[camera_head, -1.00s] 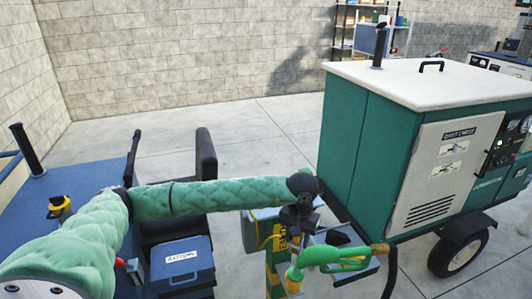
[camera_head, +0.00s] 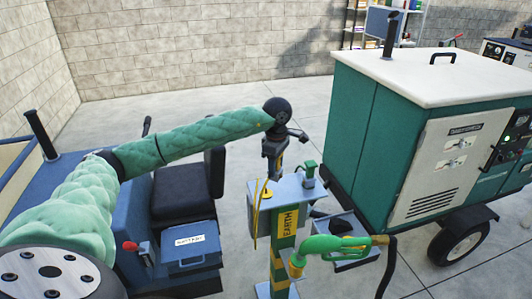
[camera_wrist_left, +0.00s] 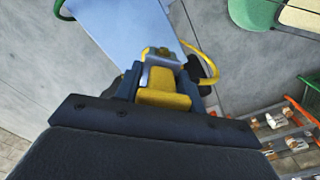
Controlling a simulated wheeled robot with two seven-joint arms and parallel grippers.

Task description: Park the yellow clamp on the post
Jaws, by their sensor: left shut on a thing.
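The earth post (camera_head: 285,228) stands in the middle of the head view, with a yellow EARTH label and a grey-blue top. My left gripper (camera_head: 275,168) is above the back of the post's top, pointing down. In the left wrist view, the gripper (camera_wrist_left: 165,92) is shut on the yellow clamp (camera_wrist_left: 165,100), with the post's pale blue top (camera_wrist_left: 125,30) beyond it. A yellow cable (camera_wrist_left: 213,65) curves beside the clamp. My right gripper is not in view.
A green fuel nozzle (camera_head: 325,245) hangs at the post's front right. A green and white generator cabinet (camera_head: 365,130) stands close on the right. A blue vehicle with a black seat (camera_head: 180,193) and battery box (camera_head: 186,258) is on the left.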

